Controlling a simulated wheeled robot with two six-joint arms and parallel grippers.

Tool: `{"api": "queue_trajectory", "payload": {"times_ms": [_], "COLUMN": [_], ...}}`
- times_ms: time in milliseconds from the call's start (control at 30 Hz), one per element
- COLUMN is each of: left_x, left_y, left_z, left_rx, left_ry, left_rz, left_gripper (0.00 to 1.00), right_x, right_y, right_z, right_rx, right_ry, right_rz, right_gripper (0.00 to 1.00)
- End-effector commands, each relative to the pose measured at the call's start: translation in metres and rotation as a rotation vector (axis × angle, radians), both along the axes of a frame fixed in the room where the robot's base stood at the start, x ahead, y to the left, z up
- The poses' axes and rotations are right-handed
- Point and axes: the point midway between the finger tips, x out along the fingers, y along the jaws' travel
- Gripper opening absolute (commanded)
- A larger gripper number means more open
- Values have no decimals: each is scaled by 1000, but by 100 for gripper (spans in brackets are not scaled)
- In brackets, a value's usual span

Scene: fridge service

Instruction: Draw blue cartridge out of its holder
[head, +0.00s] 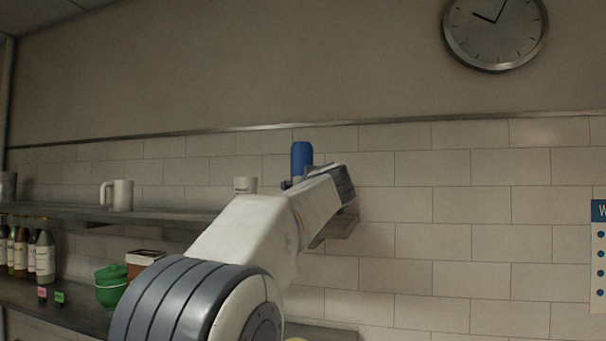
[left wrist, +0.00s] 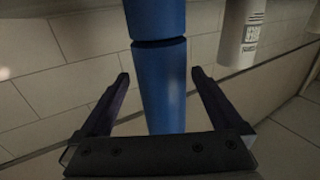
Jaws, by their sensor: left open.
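The blue cartridge (head: 302,157) stands upright in the head view, with its lower part hidden behind my left arm. In the left wrist view the blue cartridge (left wrist: 163,88) runs between the fingers of my left gripper (left wrist: 160,77), with a dark groove around it. The fingers are open, one on each side, with a visible gap to the cartridge on both sides. The cartridge's holder cannot be made out clearly. My right gripper is in neither view.
A white labelled cylinder (left wrist: 240,35) is close beside the blue cartridge; a white container (head: 245,185) shows left of it in the head view. A white mug (head: 122,195) stands on the upper shelf (head: 165,213). Bottles and a green pot (head: 110,286) are below. The tiled wall is behind.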

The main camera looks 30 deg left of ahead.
Motion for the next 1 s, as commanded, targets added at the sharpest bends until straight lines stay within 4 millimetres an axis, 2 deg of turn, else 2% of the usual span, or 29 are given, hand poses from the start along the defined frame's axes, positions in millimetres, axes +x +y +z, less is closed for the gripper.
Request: {"api": "queue_trajectory", "payload": {"times_ms": [100,333,367,400,567,600,633,1000], "left_x": [8,8,8,8,8,8,8,7], "left_y": [8,10,10,10,10,10,10,10], "left_z": [1,0,0,0,0,0,0,5], "left_rx": [-1,-1,-1,-1,-1,-1,-1,0], "left_ry": [-1,-2,-2,-2,-2,-2,-2,-6], "left_rz": [1,1,1,1,2,2,2,2], "left_gripper": [100,100,96,81,20,4,0,0], "right_x": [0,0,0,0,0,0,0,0], "right_y": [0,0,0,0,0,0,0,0], "right_z": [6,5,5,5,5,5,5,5], "right_rx": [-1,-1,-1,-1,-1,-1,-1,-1], "right_ry": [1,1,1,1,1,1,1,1], "right_rz": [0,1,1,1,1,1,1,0], "right_gripper": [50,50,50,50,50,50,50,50]}}
